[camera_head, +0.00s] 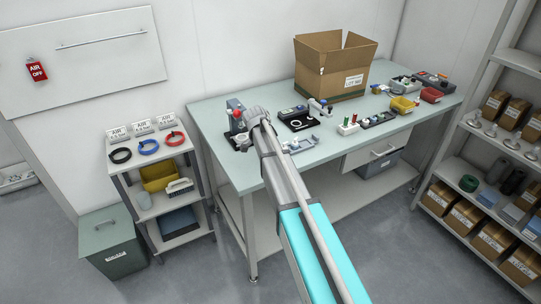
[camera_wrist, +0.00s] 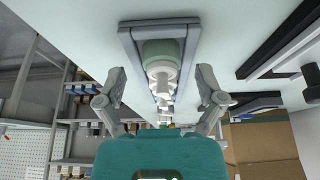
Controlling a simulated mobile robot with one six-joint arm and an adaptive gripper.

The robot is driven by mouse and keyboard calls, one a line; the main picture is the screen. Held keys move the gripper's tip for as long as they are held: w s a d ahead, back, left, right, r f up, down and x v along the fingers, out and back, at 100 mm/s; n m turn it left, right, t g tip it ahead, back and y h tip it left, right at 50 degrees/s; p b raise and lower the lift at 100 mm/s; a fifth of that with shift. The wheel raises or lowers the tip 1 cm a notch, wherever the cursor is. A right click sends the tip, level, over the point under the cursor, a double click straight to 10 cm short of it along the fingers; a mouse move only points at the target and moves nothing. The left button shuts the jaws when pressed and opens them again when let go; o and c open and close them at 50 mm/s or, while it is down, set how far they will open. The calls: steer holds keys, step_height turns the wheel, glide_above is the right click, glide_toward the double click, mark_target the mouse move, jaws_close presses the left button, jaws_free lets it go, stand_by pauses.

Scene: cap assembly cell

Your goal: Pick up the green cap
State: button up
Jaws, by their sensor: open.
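In the wrist view a dull green, rounded cap-like part (camera_wrist: 160,47) sits over a white stepped piece (camera_wrist: 161,70), inside a long grey frame (camera_wrist: 128,42) on the pale tabletop. I cannot tell for certain that this is the green cap. My gripper (camera_wrist: 160,78) is open, with one finger on each side of the white piece and clear space between. Nothing is held. In the head view my arm's end (camera_head: 256,116) is over the left part of the bench and hides what lies beneath; the fingers are not clear there.

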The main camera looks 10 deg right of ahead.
steer(key=c, duration=0.8)
steer(key=shift+r, duration=0.15)
step_height(320, 180, up, 3)
steer(key=p, duration=0.3)
steer(key=s+d+r+p, duration=0.2)
steer(key=s+r+p, duration=0.3)
steer(key=s, duration=0.1)
steer(key=s+d+r+p, duration=0.2)
steer(key=s+r+p, duration=0.2)
steer(key=s, duration=0.3)
steer(key=shift+d+r+p, duration=0.35)
steer(key=shift+d+p, duration=0.05)
steer(key=shift+p, duration=0.1)
steer(key=shift+s, duration=0.1)
steer(key=shift+a, duration=0.1)
stand_by(0.5)
